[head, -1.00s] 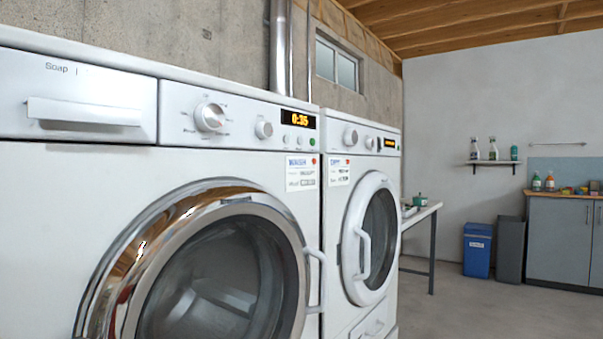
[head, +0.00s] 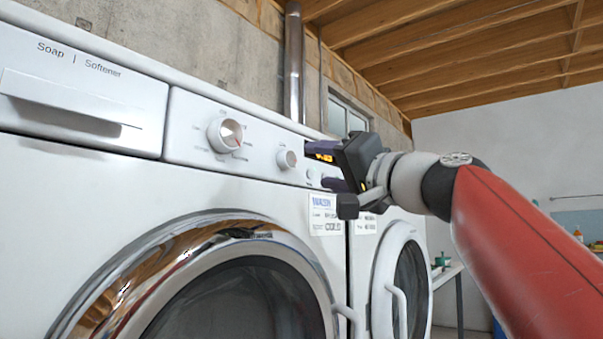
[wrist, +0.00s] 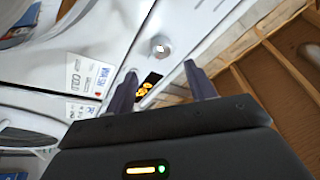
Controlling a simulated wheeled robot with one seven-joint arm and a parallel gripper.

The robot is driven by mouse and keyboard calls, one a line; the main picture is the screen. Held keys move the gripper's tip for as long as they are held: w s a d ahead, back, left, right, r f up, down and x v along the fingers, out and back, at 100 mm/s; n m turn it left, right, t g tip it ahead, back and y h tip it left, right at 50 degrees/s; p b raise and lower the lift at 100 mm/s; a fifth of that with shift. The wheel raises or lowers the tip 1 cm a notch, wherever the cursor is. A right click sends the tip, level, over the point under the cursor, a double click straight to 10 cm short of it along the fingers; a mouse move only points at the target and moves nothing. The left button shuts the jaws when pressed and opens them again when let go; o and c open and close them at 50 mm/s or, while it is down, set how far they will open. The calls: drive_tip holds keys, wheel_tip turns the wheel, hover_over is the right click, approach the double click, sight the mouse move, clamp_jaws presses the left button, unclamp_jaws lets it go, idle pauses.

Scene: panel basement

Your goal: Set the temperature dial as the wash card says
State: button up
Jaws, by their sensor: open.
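The white washer has a large round dial (head: 225,134) and a smaller dial (head: 287,158) on its front panel. The labels around the small dial are too small to read, and I cannot read its setting. The wash card (head: 324,214) is stuck below the panel; its large bottom word looks like "COLD". It also shows in the wrist view (wrist: 89,75). My gripper (head: 315,167) is open and empty, in front of the panel just right of the small dial, partly hiding the display. In the wrist view, one knob (wrist: 161,46) lies beyond the fingertips (wrist: 160,74), not touched.
The soap drawer (head: 80,90) is at the left of the panel. The washer's chrome-rimmed door (head: 95,290) is shut below. A second white machine with a round door (head: 393,235) stands to the right, partly behind my arm. A metal pipe (head: 294,70) runs up behind.

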sight(291, 160)
drive_tip(key=p+x, duration=0.3)
drive_tip(key=x, duration=0.4)
drive_tip(key=shift+w+a+r, duration=0.15)
drive_tip(key=shift+a, duration=0.15)
drive_tip(key=c, duration=1)
